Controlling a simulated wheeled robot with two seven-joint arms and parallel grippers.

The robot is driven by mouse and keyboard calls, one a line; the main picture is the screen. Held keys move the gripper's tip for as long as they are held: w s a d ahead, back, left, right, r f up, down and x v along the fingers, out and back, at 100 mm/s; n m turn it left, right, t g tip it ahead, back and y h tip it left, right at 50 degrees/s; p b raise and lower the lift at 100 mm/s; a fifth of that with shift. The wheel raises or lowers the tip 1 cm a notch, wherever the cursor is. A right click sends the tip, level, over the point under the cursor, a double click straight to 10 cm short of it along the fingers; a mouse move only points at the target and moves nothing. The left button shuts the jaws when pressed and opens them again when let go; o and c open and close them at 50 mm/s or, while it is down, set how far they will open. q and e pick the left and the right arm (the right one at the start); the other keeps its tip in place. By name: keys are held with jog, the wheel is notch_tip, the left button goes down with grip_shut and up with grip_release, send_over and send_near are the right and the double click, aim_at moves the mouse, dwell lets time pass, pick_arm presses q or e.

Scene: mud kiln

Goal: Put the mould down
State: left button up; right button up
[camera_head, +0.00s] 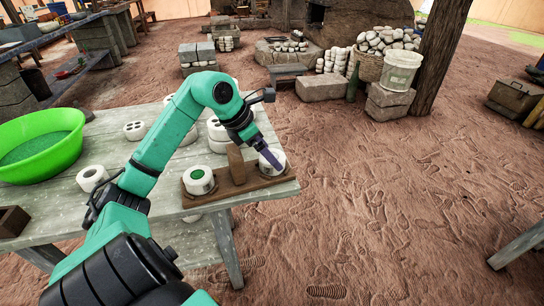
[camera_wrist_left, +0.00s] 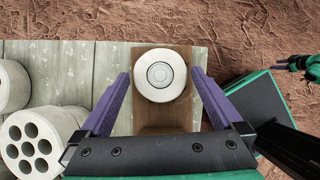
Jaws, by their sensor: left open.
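In the head view a brown wooden board (camera_head: 238,185) lies on the table's front right corner. A white round mould (camera_head: 279,163) stands at its right end, apparently resting on the board. My left gripper (camera_head: 272,160) is over this mould. In the left wrist view the mould (camera_wrist_left: 160,93) shows as a white ring with a grey round middle, between the spread purple fingers of my left gripper (camera_wrist_left: 160,78), with gaps on both sides. A second white round piece with a green centre (camera_head: 198,181) stands at the board's left end. My right gripper is not clearly seen.
White cylinders with holes (camera_head: 134,130) stand behind on the pale table (camera_head: 262,203). A green basin (camera_head: 40,150) is at the left. Open ground lies right of the table.

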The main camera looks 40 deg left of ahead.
pick_arm(q)
jog(key=v, duration=0.9)
jog(key=shift+s+r, duration=0.15)
jog(key=shift+r, duration=0.1)
